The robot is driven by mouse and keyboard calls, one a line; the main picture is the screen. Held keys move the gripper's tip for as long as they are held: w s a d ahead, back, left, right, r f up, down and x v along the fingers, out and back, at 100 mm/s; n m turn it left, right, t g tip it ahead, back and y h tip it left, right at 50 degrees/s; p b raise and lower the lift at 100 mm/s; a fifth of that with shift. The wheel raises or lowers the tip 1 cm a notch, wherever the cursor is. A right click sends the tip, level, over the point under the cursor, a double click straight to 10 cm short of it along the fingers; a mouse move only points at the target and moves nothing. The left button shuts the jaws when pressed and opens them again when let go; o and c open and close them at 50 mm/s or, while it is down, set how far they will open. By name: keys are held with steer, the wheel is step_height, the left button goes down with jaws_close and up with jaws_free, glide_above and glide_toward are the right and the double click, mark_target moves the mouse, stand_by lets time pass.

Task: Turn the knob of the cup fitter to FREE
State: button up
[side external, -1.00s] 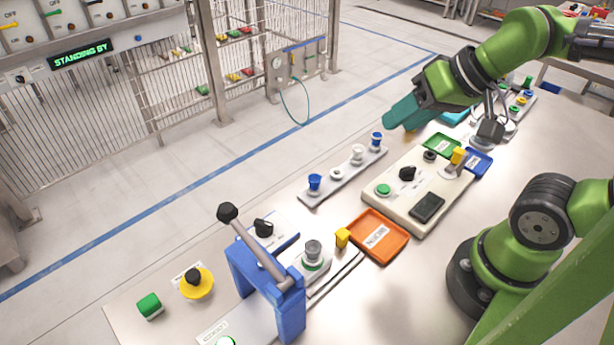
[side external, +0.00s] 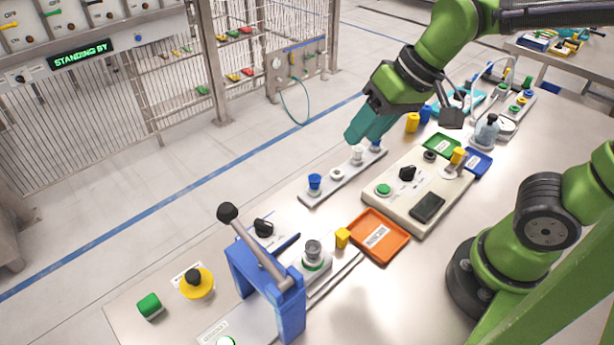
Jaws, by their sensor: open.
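My gripper (side external: 360,133), with teal fingers, is open and empty. It hangs above the far end of the rail of cups, up and to the left of the beige box. A black knob (side external: 407,173) stands on the beige box (side external: 397,205), beside a green button. Another black knob (side external: 263,228) stands behind the blue lever press (side external: 291,310), at the front of the table. A black-topped yellow control (side external: 196,283) lies further left. The labels are too small to read, so I cannot tell which knob belongs to the cup fitter or where it points.
The cup rail (side external: 325,188) holds blue and white cups under my gripper. An orange tray (side external: 379,239), green tray (side external: 441,146) and blue tray (side external: 478,163) surround the beige box. The lever (side external: 255,245) sticks up at the front. Bare table lies right of the orange tray.

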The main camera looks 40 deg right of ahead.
mark_target(263, 223)
steer(key=shift+w+a+f+n+g+h, duration=0.75)
steer(key=shift+w+a+f+n+g, duration=0.6)
steer(key=shift+w+a, duration=1.9)
steer(key=shift+w+a+f+n+g+h, duration=0.85)
steer(key=shift+w+a+n, duration=1.35)
steer(key=shift+a, duration=1.7)
steer(key=shift+m, duration=0.35)
steer(key=f, duration=1.5)
steer(key=shift+w+f, duration=0.35)
steer(key=shift+f, duration=0.05)
jaws_close()
